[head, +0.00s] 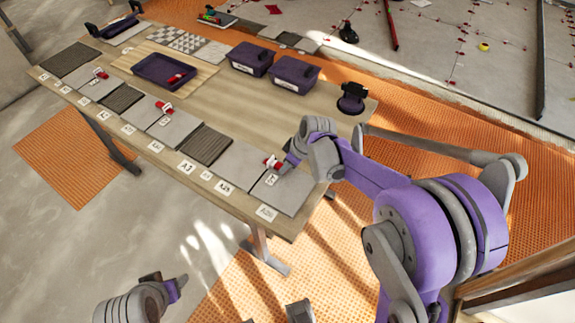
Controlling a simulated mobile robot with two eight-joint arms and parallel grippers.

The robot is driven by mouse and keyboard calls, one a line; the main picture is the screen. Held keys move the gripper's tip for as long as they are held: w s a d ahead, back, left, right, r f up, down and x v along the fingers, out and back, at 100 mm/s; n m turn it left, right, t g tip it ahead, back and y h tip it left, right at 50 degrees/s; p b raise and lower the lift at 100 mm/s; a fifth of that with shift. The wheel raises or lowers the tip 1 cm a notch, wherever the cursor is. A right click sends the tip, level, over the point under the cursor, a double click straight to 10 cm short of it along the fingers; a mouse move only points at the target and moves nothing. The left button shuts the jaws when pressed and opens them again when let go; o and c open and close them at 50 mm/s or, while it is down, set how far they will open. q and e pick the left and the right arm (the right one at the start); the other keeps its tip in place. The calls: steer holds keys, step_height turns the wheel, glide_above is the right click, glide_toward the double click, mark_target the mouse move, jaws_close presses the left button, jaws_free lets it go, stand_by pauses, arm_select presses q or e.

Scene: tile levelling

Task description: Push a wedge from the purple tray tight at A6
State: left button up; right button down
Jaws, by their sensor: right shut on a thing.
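A shallow purple tray (141,71) sits mid-table on a pale board, with a red wedge (177,77) in it. My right gripper (282,168) is low over the near right end of the tile row, shut on what appears to be a red wedge (270,161) at a white clip. The fingers partly hide the wedge, so I cannot tell how far in it sits. Other red wedges show at clips farther along the row (164,107) (101,73). Several label cards line the edge; I cannot pick out A6. My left gripper (176,289) is low at the bottom left, away from the table.
Grey tiles (170,132) and dark ribbed tiles (206,145) line the table's front edge. Two purple bins (250,58) (293,73) and a dark purple-black device (352,97) stand toward the back. Bare wood (240,105) lies between the tray and the tiles.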

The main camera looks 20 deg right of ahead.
steer(key=shift+w, duration=0.1)
stand_by(0.3)
steer(key=c, duration=0.6)
jaws_free()
steer(key=shift+r, duration=0.1)
steer(key=p+v, duration=0.1)
steer(key=v, duration=1)
steer(key=s+a+r+m+h+p, duration=0.1)
steer(key=s+m+p, duration=0.1)
steer(key=s, duration=0.4)
steer(key=s+a+r+m+t+h+p, duration=0.1)
steer(key=s+m+p, duration=0.1)
steer(key=s, duration=0.5)
steer(key=s+a+r+m+t+p, duration=0.1)
steer(key=s+m+p, duration=0.1)
steer(key=s, duration=0.4)
steer(key=shift+s+a+r+m+h, duration=0.1)
steer(key=shift+s+m+h, duration=0.25)
steer(key=shift+m, duration=0.45)
